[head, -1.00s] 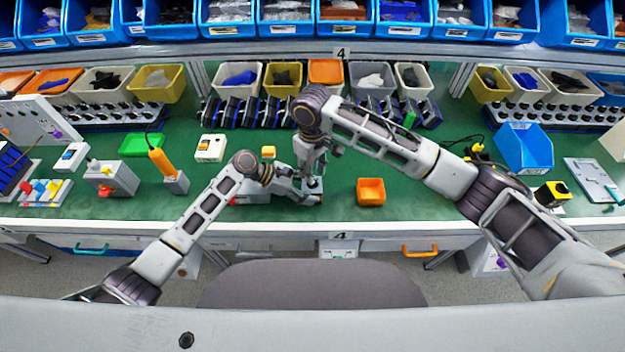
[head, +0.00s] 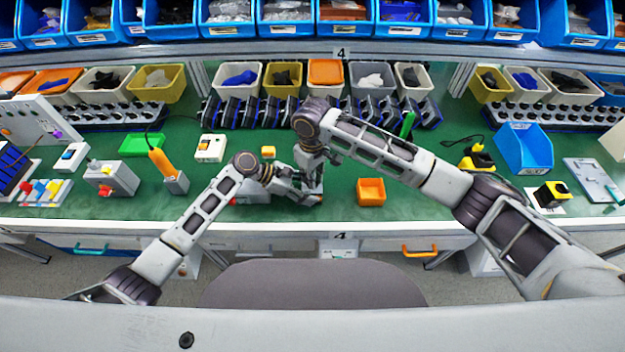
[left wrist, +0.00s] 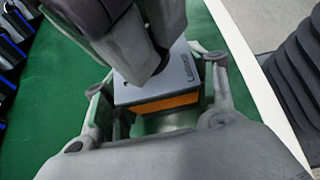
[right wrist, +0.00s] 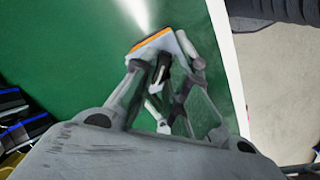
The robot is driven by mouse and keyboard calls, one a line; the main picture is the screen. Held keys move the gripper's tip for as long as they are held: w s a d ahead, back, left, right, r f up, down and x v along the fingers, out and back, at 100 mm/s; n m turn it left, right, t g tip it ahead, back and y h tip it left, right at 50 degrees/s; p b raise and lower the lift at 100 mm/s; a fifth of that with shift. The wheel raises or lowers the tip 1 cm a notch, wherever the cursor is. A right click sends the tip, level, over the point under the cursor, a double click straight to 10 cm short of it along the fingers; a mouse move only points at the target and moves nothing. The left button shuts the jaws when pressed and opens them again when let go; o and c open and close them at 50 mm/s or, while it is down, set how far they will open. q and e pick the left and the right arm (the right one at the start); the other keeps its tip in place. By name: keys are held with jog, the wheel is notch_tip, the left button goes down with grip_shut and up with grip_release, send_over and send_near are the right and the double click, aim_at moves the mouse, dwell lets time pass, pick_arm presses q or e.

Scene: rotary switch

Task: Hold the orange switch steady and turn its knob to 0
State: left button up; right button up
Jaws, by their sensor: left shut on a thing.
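The orange switch (left wrist: 167,97) shows in the left wrist view as a box with a grey lettered top and an orange side. My left gripper (left wrist: 165,112) is shut on the box, with one finger on either side of it; in the head view this gripper (head: 308,192) is low over the front of the bench. My right gripper (head: 317,176) reaches down from above onto the switch's top. In the right wrist view its fingers (right wrist: 165,72) are at the switch (right wrist: 153,42). The knob and its dial are hidden behind these fingers, so I cannot read its setting.
A blue bin (head: 524,148) stands farther right. The bench's front edge is close to the switch.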

grip_shut()
jog(key=shift+m, duration=2.1)
jog(key=m, duration=0.4)
jog(key=o, duration=0.5)
grip_release()
jog(key=shift+m, duration=0.3)
jog(key=shift+r, duration=0.15)
jog(key=shift+r, duration=2.35)
